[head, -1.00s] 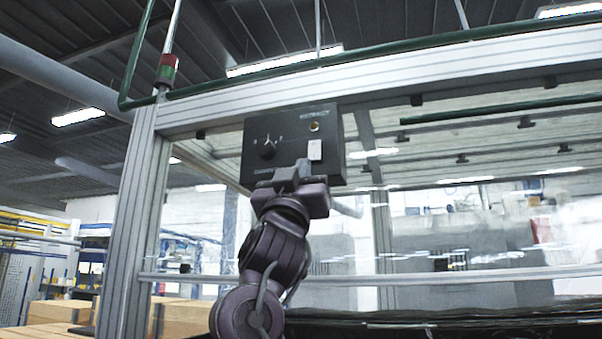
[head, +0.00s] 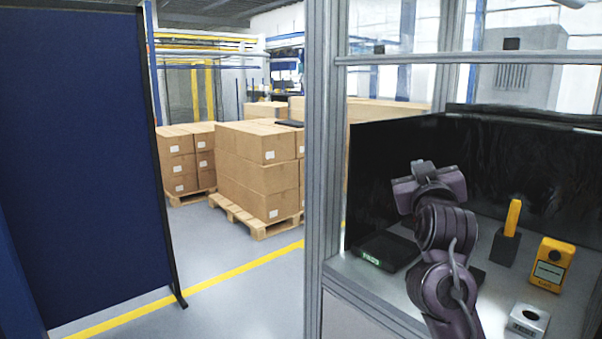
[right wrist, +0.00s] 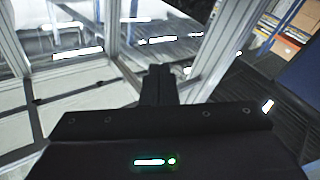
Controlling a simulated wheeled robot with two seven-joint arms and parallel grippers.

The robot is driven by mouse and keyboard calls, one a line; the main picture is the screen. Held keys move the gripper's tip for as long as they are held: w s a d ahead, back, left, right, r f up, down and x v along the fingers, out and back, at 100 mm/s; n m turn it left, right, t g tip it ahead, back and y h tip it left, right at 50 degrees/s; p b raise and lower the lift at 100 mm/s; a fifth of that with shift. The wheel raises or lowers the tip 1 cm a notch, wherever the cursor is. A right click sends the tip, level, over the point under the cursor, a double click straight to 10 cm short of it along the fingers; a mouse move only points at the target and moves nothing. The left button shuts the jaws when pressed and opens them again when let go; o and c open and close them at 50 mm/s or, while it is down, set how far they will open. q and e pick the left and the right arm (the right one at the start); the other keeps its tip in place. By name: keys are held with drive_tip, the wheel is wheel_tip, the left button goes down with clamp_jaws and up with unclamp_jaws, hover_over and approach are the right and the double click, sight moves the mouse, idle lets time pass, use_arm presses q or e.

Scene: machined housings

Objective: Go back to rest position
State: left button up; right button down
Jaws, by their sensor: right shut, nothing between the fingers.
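My right gripper (head: 423,168) is raised above the workbench at the right of the head view, in front of the dark back panel. Its arm comes up from the bottom edge. In the right wrist view its two dark fingers (right wrist: 159,72) are together, with nothing between them. They point toward the aluminium frame and touch nothing that I can see. My left gripper is in neither view.
The workbench (head: 565,298) carries a dark scale-like device (head: 386,251), a yellow-handled tool in a dark holder (head: 511,222), a yellow meter (head: 551,264) and a silver block (head: 527,321). An aluminium post (head: 322,150), blue partition (head: 80,160) and stacked cartons (head: 258,170) stand left.

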drive_tip(key=s+a+f+g+y, duration=0.1)
drive_tip(key=s+f+g, duration=0.25)
drive_tip(key=f, duration=0.65)
drive_tip(key=s+a+f+g+y, duration=0.15)
drive_tip(key=s+f, duration=0.35)
drive_tip(key=f, duration=0.5)
drive_tip(key=s+a+f+g+y, duration=0.1)
drive_tip(key=s+f+g, duration=0.25)
drive_tip(key=f, duration=0.75)
drive_tip(key=s+f+g, duration=0.4)
drive_tip(key=s+f, duration=0.3)
drive_tip(key=s, duration=0.5)
drive_tip(key=s+f+g, duration=0.3)
drive_tip(key=s+f, duration=0.3)
drive_tip(key=s, duration=0.5)
wheel_tip(320, 180, down, 30)
drive_tip(key=s+g, duration=0.2)
drive_tip(key=s+d+f, duration=0.2)
drive_tip(key=s+f, duration=0.7)
drive_tip(key=s+d+f+b, duration=0.1)
drive_tip(key=s+d+f, duration=0.1)
drive_tip(key=s+f, duration=0.8)
drive_tip(key=shift+s+f+n+g, duration=0.2)
drive_tip(key=shift+n+g, duration=0.2)
drive_tip(key=shift+g, duration=0.05)
